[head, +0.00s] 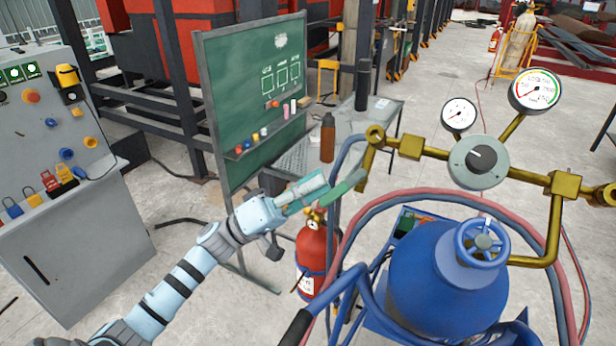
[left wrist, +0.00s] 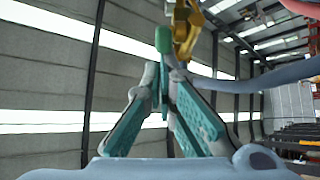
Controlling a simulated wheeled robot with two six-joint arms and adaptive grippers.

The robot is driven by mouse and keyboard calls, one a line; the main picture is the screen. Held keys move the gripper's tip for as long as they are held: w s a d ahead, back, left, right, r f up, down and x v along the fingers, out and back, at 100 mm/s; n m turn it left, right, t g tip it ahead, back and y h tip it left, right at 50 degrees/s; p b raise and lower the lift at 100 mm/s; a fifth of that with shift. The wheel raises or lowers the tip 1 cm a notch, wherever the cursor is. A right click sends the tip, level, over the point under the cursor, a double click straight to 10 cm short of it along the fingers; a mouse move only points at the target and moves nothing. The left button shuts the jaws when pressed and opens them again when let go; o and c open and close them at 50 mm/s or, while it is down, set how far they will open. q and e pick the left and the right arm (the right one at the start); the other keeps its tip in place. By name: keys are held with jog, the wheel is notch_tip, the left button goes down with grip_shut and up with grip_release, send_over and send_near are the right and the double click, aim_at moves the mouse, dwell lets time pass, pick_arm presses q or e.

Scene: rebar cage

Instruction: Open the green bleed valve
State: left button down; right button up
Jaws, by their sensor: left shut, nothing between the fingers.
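The green bleed valve lever (head: 348,184) slants down and left from the brass pipe end (head: 372,160) at the left of the gauge manifold. In the left wrist view the lever (left wrist: 163,40) shows at top centre, beside the brass fitting (left wrist: 183,28). My left gripper (head: 322,192) is at the lever's lower left end, its teal fingers close together with nothing held. In the left wrist view the fingertips (left wrist: 165,76) meet just below the lever; whether they touch it I cannot tell. My right gripper is not in view.
A blue gas cylinder (head: 440,290) stands below the manifold, with red and blue hoses looping around it. A red fire extinguisher (head: 312,258) stands below my left gripper. A green board (head: 250,100) and a grey table (head: 375,118) are behind. A control panel (head: 60,190) is at left.

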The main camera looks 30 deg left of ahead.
pick_arm(q)
jog(key=shift+s+d+n+t, duration=0.1)
jog(key=shift+n+t, duration=0.2)
jog(key=shift+t, duration=0.1)
jog(key=shift+s+d+f+n+t+y+p, duration=0.3)
jog(key=shift+d+f+n+t+y+p, duration=0.15)
jog(key=shift+n+t+y, duration=0.85)
jog(key=shift+s+d+f+n+t+y+p, duration=0.3)
jog(key=shift+d+n+t+y+p, duration=0.25)
jog(key=shift+n+t+y, duration=0.75)
jog(key=shift+s+d+f+n+t+y+p, duration=0.25)
jog(key=shift+d+f+n+t+y+p, duration=0.2)
jog(key=shift+n+t+y, duration=0.85)
jog(key=shift+t+h, duration=0.3)
jog(key=shift+t, duration=0.1)
